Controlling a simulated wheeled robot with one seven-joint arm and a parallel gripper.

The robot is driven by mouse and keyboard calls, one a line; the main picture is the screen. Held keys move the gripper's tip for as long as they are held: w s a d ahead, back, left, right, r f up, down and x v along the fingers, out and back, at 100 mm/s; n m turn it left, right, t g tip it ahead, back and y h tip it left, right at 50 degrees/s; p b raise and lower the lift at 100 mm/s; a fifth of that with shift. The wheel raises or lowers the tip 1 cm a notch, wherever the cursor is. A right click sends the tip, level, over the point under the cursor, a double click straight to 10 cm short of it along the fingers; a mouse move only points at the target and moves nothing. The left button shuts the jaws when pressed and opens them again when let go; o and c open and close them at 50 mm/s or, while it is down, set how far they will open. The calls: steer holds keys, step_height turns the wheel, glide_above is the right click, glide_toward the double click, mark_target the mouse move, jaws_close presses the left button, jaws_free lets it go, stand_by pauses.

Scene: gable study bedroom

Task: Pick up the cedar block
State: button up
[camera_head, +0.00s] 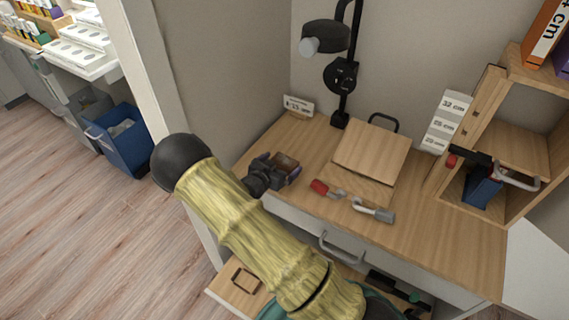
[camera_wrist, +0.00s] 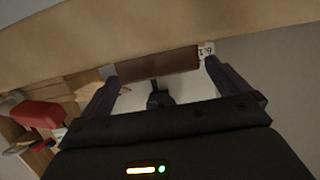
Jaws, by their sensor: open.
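The cedar block (camera_head: 286,161), a small reddish-brown block, is at the left end of the wooden desk, right at my gripper. In the wrist view the brown block (camera_wrist: 158,62) lies across the space between my fingertips. My gripper (camera_head: 279,172) is open, with one dark finger to each side of the block in the wrist view (camera_wrist: 163,72). I cannot tell whether either finger touches it. Part of the block is hidden by the gripper in the head view.
On the desk (camera_head: 318,140) are a wooden sloped box (camera_head: 371,152), a red-handled tool (camera_head: 326,188), a grey-ended tool (camera_head: 373,210) and a black lamp (camera_head: 341,75). A wooden shelf unit (camera_head: 470,115) stands at right. A drawer handle (camera_head: 340,248) sticks out in front.

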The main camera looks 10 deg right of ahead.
mark_target(282, 164)
steer(key=shift+w+d+f, duration=0.15)
steer(key=shift+w+d, duration=0.35)
steer(key=shift+s+a, duration=0.15)
steer(key=shift+a, duration=0.1)
steer(key=shift+d, duration=0.1)
steer(key=shift+d, duration=0.1)
steer(key=shift+c, duration=0.4)
steer(key=c, duration=0.9)
steer(key=shift+o, duration=0.2)
step_height(282, 164, up, 10)
steer(key=shift+r+p, duration=0.1)
steer(key=shift+p, duration=0.25)
